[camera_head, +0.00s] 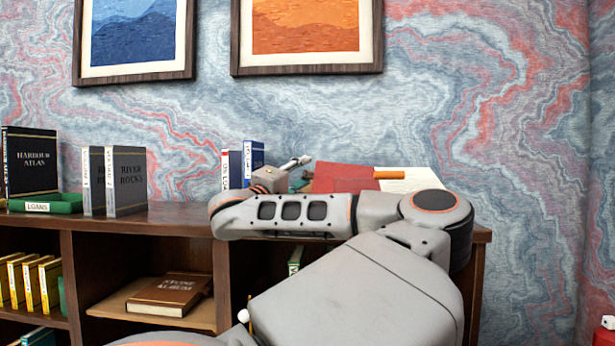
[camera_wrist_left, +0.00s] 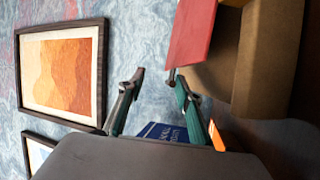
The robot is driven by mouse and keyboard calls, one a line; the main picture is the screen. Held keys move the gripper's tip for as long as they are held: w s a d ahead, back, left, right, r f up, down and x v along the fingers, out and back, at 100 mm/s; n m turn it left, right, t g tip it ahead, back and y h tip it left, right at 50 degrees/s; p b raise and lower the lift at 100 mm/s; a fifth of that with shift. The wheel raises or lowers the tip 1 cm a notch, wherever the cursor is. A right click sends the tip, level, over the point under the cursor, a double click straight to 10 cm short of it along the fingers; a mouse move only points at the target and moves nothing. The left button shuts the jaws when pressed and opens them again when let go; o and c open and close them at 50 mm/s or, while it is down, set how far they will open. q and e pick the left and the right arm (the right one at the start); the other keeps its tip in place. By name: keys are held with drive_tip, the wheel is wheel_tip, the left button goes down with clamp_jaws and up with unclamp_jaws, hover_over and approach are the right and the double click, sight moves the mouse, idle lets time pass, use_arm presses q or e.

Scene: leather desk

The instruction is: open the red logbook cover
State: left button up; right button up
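The red logbook (camera_head: 343,177) lies on the right end of the wooden cabinet top in the head view, partly hidden by my left arm. Its red cover (camera_wrist_left: 191,32) also shows at the top of the left wrist view. A pale page-like surface (camera_head: 415,180) shows right of the red in the head view; I cannot tell how far the cover is raised. My left gripper (camera_wrist_left: 156,74) is open, with a gap between its green fingers. One fingertip is close to the cover's edge; contact is unclear. My right gripper is not in view.
An orange bar (camera_head: 388,174) lies by the pale surface. Upright books (camera_head: 253,162) stand left of the gripper; a blue book (camera_wrist_left: 163,132) shows between the fingers in the wrist view. Grey volumes (camera_head: 127,180) and a green tray (camera_head: 45,204) stand farther left. The cabinet top between is clear.

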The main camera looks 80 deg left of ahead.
use_arm(q)
drive_tip(key=shift+v, duration=3.65)
